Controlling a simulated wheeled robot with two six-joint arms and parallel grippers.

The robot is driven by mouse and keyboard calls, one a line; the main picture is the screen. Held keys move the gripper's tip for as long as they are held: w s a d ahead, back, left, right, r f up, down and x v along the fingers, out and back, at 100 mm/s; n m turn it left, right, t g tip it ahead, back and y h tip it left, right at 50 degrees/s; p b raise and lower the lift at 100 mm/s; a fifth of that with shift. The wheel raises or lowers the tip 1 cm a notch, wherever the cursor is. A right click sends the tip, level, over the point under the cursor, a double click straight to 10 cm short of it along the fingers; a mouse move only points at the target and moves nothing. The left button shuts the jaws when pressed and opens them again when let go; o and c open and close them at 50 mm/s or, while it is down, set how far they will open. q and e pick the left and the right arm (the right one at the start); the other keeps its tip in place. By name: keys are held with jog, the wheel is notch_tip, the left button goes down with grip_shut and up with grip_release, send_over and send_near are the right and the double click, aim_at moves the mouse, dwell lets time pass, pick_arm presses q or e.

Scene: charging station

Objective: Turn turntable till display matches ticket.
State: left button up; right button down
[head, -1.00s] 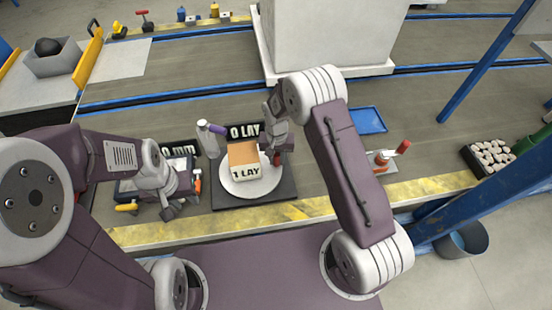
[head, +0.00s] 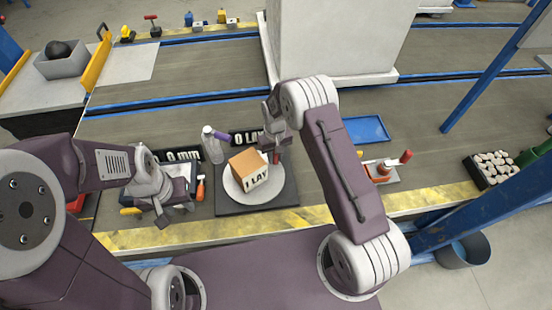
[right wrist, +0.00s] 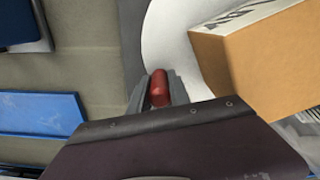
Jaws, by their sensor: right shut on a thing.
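The turntable is a white disc (head: 236,195) on a dark square base (head: 285,201) in the head view. A tan box (head: 241,162) sits on it. Its white face, lettered "1 LAY", points to the front right. My right gripper (head: 279,153) is at the disc's far right edge. In the right wrist view it is shut on a red knob (right wrist: 160,88) beside the box. My left gripper (head: 170,213) is empty, fingers apart, left of the turntable.
A clear bottle with a purple top (head: 213,146) stands behind left of the disc. A blue tray (head: 366,129) and a red-handled tool (head: 385,168) lie right.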

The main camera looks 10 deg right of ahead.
aim_at(264, 156)
jog(key=shift+w+a+n, duration=0.35)
jog(key=shift+w+n, duration=0.25)
jog(key=shift+n, duration=0.15)
jog(key=shift+w+a+n, duration=0.3)
jog(key=shift+w+n, duration=0.25)
jog(key=shift+n, duration=0.2)
jog(key=shift+w+a+n+b, duration=0.2)
jog(key=shift+w+a+n, duration=0.3)
jog(key=shift+n, duration=0.3)
jog(key=shift+w+a+n+b, duration=0.15)
jog(key=shift+w+a+n, duration=0.35)
jog(key=shift+n, duration=0.3)
jog(key=shift+w+a+n+b, duration=0.3)
jog(key=shift+a+n, duration=0.35)
jog(key=shift+n, duration=0.2)
jog(key=shift+w+a+n+b, duration=0.15)
jog(key=shift+w+a+n, duration=0.15)
jog(key=shift+a+n, duration=0.45)
jog(key=shift+w+a+n+b, duration=0.2)
jog(key=shift+a+n+b, duration=0.15)
jog(key=shift+a+n, duration=1)
jog(key=shift+d+n, duration=0.1)
jog(key=shift+n, duration=0.25)
jog(key=c, duration=1.2)
grip_release()
notch_tip(264, 156, up, 9)
jog(key=p, duration=0.2)
